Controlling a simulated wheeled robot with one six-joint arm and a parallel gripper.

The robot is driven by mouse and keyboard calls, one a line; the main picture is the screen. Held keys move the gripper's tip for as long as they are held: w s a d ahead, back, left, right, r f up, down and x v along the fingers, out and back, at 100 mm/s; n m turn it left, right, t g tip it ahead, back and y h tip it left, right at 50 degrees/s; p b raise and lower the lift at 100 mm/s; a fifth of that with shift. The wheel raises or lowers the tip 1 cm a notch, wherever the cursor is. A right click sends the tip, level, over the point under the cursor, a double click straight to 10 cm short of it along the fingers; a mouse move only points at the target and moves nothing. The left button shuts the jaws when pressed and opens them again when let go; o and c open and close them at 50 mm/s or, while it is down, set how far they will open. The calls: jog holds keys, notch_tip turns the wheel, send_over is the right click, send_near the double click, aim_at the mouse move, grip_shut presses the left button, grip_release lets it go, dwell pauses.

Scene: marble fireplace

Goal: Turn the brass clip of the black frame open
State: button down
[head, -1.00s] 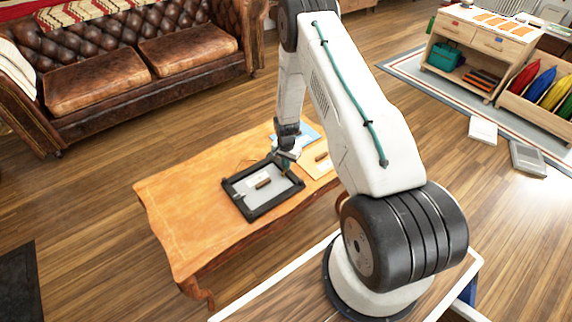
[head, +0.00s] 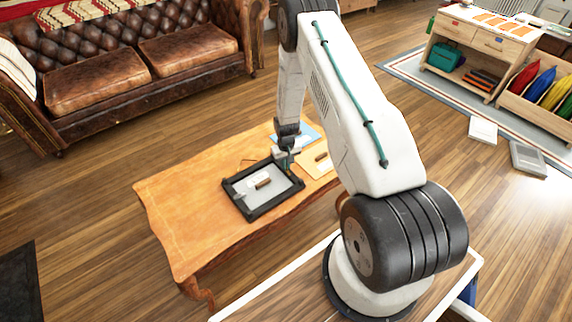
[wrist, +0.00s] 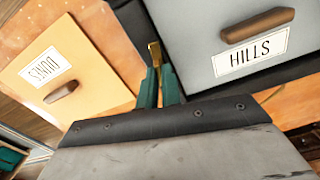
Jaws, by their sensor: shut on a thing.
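The black frame (head: 278,203) lies flat on the wooden table. It surrounds a grey panel (wrist: 195,30) with a brown wooden handle and a label reading HILLS. The brass clip (wrist: 154,52) is a narrow upright strip at the frame's corner in the wrist view. My gripper (wrist: 159,86) has teal fingers, shut on the clip, which shows between and just beyond their tips. In the head view, my gripper (head: 285,164) is at the frame's far right edge, and the clip is too small to make out.
A yellow-orange panel (wrist: 85,75) with a wooden handle and a label reading DUNES lies beside the frame. A blue sheet (head: 312,132) lies behind it. The table's left part (head: 185,205) is clear. A leather sofa (head: 150,65) stands behind.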

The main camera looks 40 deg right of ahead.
jog(key=shift+n, duration=1.2)
jog(key=c, duration=1.6)
grip_release()
notch_tip(320, 180, up, 8)
jog(key=shift+f, duration=0.1)
